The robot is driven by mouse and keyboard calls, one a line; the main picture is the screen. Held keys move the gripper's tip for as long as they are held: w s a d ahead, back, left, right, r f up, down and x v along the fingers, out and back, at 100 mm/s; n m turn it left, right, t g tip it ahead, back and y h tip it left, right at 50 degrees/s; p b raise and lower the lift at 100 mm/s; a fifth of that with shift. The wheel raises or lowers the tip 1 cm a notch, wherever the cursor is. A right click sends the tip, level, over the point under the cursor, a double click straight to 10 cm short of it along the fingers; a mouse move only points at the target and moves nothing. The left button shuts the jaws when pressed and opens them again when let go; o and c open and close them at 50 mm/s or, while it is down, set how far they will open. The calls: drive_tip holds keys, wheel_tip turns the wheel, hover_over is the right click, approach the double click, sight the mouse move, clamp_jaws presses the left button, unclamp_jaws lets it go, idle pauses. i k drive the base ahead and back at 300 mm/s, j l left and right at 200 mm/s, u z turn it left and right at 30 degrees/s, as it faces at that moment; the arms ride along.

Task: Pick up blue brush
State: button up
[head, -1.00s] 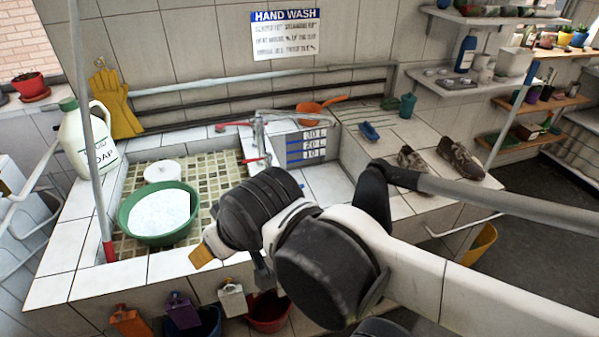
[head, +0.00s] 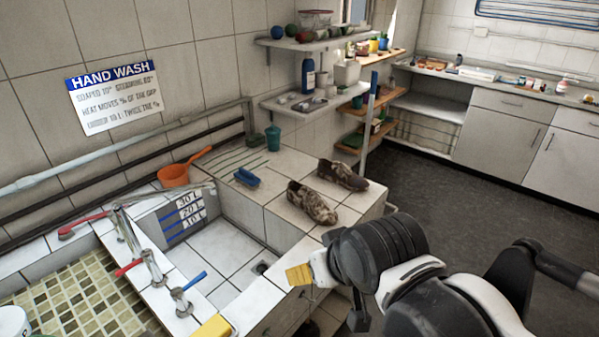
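The blue brush (head: 246,178) lies on the tiled counter to the right of the deep sink basin, near the back wall. It looks like a small block brush. My gripper (head: 328,292) is in the lower middle, nearer the camera and right of the basin, well apart from the brush. A yellow pad shows at its tip. Its finger opening is turned away, so I cannot tell whether it is open; no held object shows.
Two brown shoes (head: 313,203) sit right of the brush. Taps (head: 150,266) rise beside the basin (head: 222,268). Shelves (head: 310,103) hang behind. Dark floor (head: 470,170) is open at right.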

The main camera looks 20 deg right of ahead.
sight(248, 178)
drive_tip(key=u, duration=1.45)
drive_tip(key=z, duration=1.45)
drive_tip(key=i+l+u, duration=0.2)
drive_tip(key=i+l, duration=0.9)
